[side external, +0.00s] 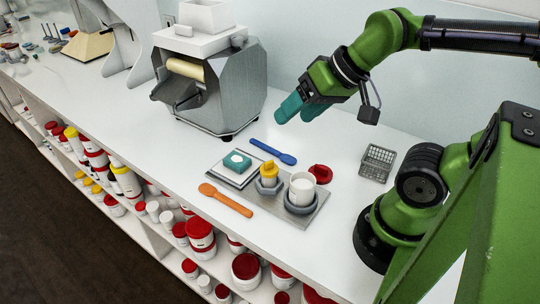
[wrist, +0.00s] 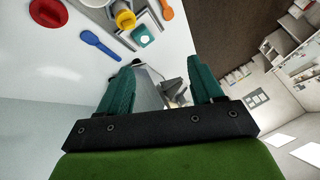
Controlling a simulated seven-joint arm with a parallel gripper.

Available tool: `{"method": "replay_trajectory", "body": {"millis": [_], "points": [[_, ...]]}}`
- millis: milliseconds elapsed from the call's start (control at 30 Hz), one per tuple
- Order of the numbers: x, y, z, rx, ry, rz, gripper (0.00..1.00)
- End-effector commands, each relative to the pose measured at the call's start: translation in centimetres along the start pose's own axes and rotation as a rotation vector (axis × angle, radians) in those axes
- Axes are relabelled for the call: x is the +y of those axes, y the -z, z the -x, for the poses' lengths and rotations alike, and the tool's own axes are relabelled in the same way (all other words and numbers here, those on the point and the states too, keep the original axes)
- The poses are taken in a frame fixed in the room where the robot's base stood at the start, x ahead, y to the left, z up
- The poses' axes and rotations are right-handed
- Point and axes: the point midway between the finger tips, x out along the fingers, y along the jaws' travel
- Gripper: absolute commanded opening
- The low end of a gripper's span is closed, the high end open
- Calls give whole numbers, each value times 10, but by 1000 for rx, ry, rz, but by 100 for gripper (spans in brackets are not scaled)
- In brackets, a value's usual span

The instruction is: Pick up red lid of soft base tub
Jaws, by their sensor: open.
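The red lid (side external: 320,173) lies on the white counter behind the white tub, close to the back right edge of the grey tray. It also shows in the wrist view (wrist: 55,13) at the top left. The white open tub (side external: 302,188) stands upright in a ring on the tray. My gripper (side external: 291,110) is in the air above the counter, behind and above the tray, with teal fingers apart and nothing between them. In the wrist view my gripper's fingers (wrist: 161,85) stand well apart from the lid.
A yellow-topped container (side external: 269,171) sits beside the tub on the grey tray (side external: 302,216). A teal item lies on a scale (side external: 232,181). Blue (side external: 272,151) and orange (side external: 225,199) spatulas flank them. A wire basket (side external: 377,162) stands right; a roller mill (side external: 210,85) stands back left.

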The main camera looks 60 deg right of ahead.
Motion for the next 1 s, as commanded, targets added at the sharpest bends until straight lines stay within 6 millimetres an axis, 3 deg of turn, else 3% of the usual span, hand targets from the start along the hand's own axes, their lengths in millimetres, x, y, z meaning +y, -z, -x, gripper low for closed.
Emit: {"method": "replay_trajectory", "body": {"millis": [33,167,400,500,667,900,1000], "points": [[0,0,0,0,0,0,58],[0,0,0,0,0,0,40],[0,0,0,0,-1,-1,40],[9,3,-6,-17,-28,-33,40],[50,18,-25,-123,-159,-75,40],[134,26,-35,-468,-316,135,40],[145,25,-30,-555,-310,248,40]]}}
